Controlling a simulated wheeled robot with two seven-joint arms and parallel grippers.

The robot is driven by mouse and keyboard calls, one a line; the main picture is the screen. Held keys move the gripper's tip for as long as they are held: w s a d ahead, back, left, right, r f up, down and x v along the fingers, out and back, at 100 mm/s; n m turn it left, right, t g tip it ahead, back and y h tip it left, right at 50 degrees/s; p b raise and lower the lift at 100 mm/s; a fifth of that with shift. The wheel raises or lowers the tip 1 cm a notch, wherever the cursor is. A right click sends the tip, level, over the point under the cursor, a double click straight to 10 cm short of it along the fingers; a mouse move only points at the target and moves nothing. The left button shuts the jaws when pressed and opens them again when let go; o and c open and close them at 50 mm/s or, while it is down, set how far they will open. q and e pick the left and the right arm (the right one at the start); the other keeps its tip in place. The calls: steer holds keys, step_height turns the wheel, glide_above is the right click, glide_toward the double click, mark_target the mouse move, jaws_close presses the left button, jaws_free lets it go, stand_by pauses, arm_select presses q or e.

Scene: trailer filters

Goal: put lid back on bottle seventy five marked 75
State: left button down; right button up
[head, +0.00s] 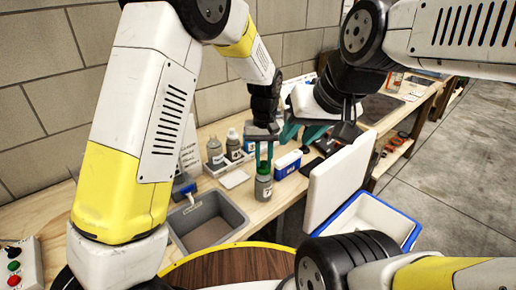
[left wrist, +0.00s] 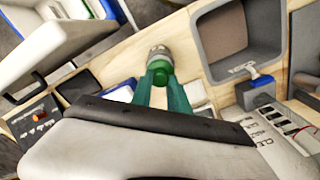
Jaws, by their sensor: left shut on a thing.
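My left gripper (head: 263,167) is shut on a green lid (head: 263,171), its teal fingers pointing down. The lid also shows between the fingers in the left wrist view (left wrist: 159,72). Directly below it, a grey bottle (head: 263,189) with a pale label stands upright on the wooden bench; its number is too small to read surely. The bottle also shows in the left wrist view (left wrist: 159,53). Lid and bottle look in line and close to touching; I cannot tell whether the lid is seated. My right gripper (head: 302,131) is behind to the right, its teal fingers spread and empty.
A grey bin (head: 205,221) stands left of the bottle. Several other bottles (head: 215,153) stand behind it. A blue and white box (head: 287,164) is close on the right. A white cooler with a blue rim (head: 375,213) and raised lid stands farther right.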

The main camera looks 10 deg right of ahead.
stand_by(0.4)
arm_select(q)
steer(key=c, duration=1.2)
jaws_free()
steer(key=o, duration=0.5)
steer(key=shift+r, duration=0.1)
steer(key=shift+r, duration=3.4)
